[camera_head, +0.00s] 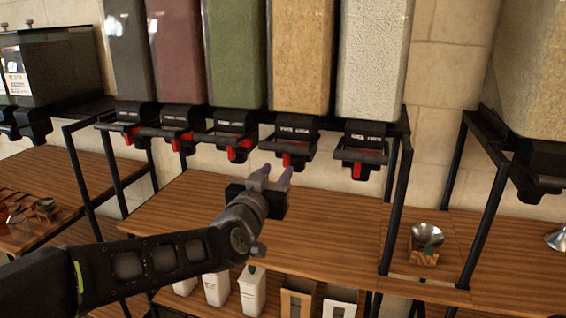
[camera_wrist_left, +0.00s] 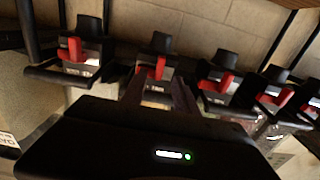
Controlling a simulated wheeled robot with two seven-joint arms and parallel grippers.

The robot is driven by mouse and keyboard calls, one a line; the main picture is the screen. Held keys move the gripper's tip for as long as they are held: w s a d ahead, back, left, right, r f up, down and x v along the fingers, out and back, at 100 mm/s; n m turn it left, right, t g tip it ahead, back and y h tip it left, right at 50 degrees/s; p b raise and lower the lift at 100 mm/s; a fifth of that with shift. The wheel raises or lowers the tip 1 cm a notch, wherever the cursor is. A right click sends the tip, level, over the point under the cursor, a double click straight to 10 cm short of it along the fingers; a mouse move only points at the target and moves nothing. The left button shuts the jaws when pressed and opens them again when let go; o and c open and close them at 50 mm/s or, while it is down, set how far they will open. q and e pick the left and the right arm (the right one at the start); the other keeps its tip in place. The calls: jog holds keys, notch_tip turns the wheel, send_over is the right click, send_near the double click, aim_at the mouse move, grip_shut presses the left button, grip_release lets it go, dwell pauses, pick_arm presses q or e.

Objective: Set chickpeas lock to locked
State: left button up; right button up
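A row of dispensers with red lock levers hangs from a black rack in the head view. Their labels are too small to read surely, so I cannot tell which holds chickpeas. My left gripper (camera_head: 272,178) is just below and in front of the tan-filled dispenser (camera_head: 303,60), whose red lever (camera_head: 286,160) points down. In the left wrist view its two dark fingers (camera_wrist_left: 158,92) stand apart, with a red lever (camera_wrist_left: 156,68) beyond the gap. No contact is clear, and nothing shows between the fingers. My right gripper is not in view.
Neighbouring outlets stand close by: the green dispenser (camera_head: 233,55) to the left and the white one (camera_head: 372,60) to the right. A wooden shelf (camera_head: 340,225) lies below, mostly clear. A black rack post (camera_head: 398,200) and a metal bowl (camera_head: 427,235) stand to the right.

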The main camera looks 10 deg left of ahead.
aim_at(285, 161)
pick_arm(q)
jog(key=w, duration=0.3)
jog(key=w+p, duration=0.1)
jog(key=w, duration=0.1)
jog(key=shift+w+d, duration=0.2)
jog(key=shift+w, duration=0.2)
jog(key=shift+c, duration=0.4)
grip_shut()
dwell(0.6)
